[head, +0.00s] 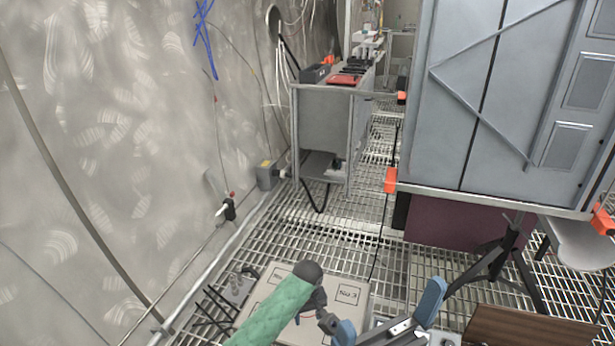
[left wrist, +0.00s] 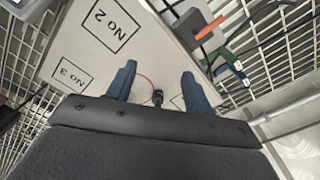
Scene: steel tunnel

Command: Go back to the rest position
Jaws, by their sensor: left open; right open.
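My left arm comes in from the lower left in a green sleeve, with a dark joint at its end. My left gripper (head: 343,331) is at the bottom of the head view, partly cut off, over the right part of a pale board. In the left wrist view its two blue fingers stand apart and empty, so the left gripper (left wrist: 158,72) is open above the board. My right gripper (head: 427,306) seems to be the blue finger and silver part just to the right; it is mostly out of frame and I see nothing held.
The pale board (head: 346,309) with numbered labels lies below the left arm. A tripod (head: 496,262) stands at the right, in front of a large grey cabinet (head: 460,100). A grey bench (head: 322,130) stands farther back. Open grated floor (head: 335,235) lies between.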

